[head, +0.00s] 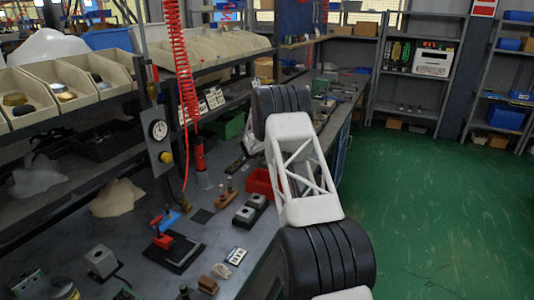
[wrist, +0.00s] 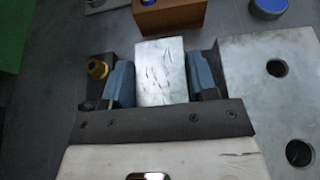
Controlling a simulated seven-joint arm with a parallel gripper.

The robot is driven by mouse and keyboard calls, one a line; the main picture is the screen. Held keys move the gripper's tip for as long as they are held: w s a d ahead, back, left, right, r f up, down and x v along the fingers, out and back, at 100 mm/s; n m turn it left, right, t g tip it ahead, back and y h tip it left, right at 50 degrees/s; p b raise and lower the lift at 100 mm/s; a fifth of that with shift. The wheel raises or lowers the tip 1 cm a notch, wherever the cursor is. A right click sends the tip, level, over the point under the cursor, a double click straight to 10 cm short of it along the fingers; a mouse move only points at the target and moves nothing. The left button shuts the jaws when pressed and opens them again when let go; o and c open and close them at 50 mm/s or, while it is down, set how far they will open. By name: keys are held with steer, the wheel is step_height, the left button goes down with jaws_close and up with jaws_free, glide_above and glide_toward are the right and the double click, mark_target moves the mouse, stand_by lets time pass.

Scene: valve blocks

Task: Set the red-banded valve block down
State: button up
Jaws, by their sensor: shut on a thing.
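In the wrist view my gripper (wrist: 161,86) has its two blue-padded fingers closed on the sides of a bare, scratched metal block (wrist: 160,62). No red band shows on the face of this block, so I cannot tell from here whether it is the red-banded one. Its lower part and the gap beneath it are hidden. In the head view my arm covers part of the bench, and my gripper and the held block are not visible.
In the wrist view a holed metal plate (wrist: 276,105) lies right, a brass fitting (wrist: 97,68) left, and a wooden block (wrist: 168,14) and blue-topped round part (wrist: 268,8) ahead. In the head view a red clamp (head: 163,238) and red bin (head: 261,183) occupy the bench (head: 210,232).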

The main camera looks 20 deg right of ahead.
steer(key=shift+f, duration=1.5)
steer(key=shift+f, duration=0.15)
steer(key=o, duration=1.1)
steer(key=shift+o, duration=0.2)
steer(key=shift+s+a+r, duration=0.15)
steer(key=shift+a+r, duration=0.05)
steer(key=shift+v, duration=5.7)
steer(key=shift+r, duration=0.15)
